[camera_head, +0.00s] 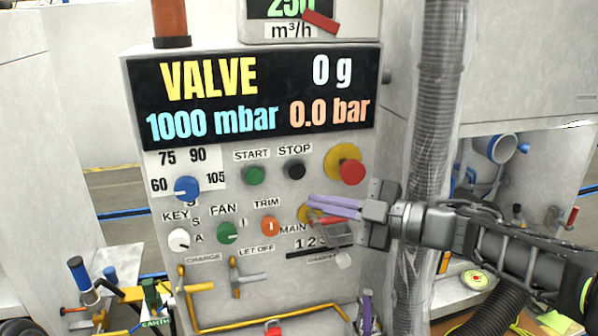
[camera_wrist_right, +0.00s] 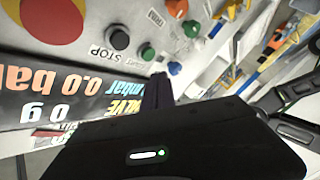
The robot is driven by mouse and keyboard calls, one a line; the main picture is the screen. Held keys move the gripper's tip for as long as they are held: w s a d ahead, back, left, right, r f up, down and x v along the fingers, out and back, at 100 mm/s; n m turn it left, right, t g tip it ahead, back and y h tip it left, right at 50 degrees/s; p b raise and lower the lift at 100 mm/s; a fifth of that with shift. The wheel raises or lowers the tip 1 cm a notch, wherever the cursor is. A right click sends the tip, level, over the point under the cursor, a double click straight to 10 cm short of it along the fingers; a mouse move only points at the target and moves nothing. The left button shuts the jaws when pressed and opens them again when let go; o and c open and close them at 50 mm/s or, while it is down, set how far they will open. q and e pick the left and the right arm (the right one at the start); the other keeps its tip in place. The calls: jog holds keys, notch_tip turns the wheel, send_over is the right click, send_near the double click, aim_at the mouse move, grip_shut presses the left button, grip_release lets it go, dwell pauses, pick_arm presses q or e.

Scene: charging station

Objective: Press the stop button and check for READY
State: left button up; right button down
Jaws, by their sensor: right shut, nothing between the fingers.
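The black stop button (camera_head: 294,168) sits under the STOP label on the panel, right of the green start button (camera_head: 254,174). The stop button also shows in the right wrist view (camera_wrist_right: 117,38), where the panel appears turned over. The display (camera_head: 255,98) reads VALVE, 0 g, 1000 mbar and 0.0 bar; I see no READY on it. My right gripper (camera_head: 312,204) is shut and empty, with its purple fingertips below and right of the stop button, in front of the MAIN switch area. They look apart from the stop button. My left gripper is not in view.
A red button on a yellow base (camera_head: 351,172) stands right of the stop button. Blue, white, green and orange knobs fill the panel's lower left. A ribbed hose (camera_head: 437,110) runs vertically at the right. Yellow pipes (camera_head: 200,288) project below.

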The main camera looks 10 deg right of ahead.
aim_at(296, 170)
jog(key=shift+w+a+p, duration=0.15)
jog(key=shift+w+p, duration=0.4)
jog(key=shift+w, duration=1.7)
jog(key=shift+w+a+p, duration=0.15)
jog(key=shift+w+p, duration=0.35)
jog(key=shift+w, duration=1.7)
jog(key=shift+r, duration=0.1)
jog(key=shift+w+p, duration=0.4)
